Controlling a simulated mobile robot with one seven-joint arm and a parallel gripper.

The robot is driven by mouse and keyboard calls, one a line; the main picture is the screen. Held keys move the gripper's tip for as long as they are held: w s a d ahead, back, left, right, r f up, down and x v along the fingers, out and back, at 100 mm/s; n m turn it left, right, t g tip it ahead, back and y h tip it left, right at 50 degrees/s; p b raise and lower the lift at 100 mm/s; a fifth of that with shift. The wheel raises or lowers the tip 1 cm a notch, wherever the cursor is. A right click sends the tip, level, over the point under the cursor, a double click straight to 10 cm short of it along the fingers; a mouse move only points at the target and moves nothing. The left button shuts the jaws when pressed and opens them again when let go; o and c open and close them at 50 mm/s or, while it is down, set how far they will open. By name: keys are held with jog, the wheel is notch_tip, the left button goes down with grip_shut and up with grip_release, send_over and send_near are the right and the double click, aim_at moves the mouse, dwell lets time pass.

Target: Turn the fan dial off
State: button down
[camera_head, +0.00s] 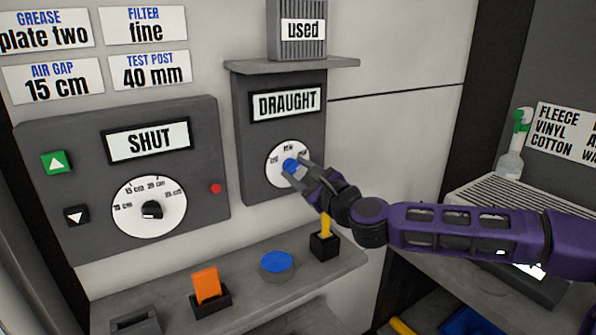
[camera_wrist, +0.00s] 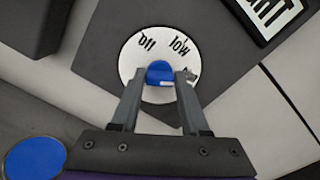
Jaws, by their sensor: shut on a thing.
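The grey panel marked DRAUGHT (camera_head: 255,135) on the wall carries a round white dial plate (camera_head: 272,172) with a blue knob (camera_head: 290,165). In the wrist view the plate (camera_wrist: 133,58) shows the marks "off" and "low", and a third mark partly hidden by a finger. The blue knob (camera_wrist: 159,70) sits between my gripper's fingers (camera_wrist: 160,80). My gripper (camera_head: 298,171) is shut on the knob, reaching in from the right. Which mark the knob points to cannot be told.
A control panel marked SHUT (camera_head: 200,205) with its own dial stands to the left. A box marked "used" (camera_head: 302,45) stands above.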

jog(key=n, duration=1.2)
jog(key=shift+f, duration=0.1)
jog(key=n, duration=0.5)
jog(key=shift+p, duration=0.35)
jog(key=n, duration=0.6)
jog(key=shift+n, duration=0.3)
jog(key=shift+c, duration=2)
grip_release()
jog(key=shift+f, duration=0.1)
jog(key=shift+f, duration=0.1)
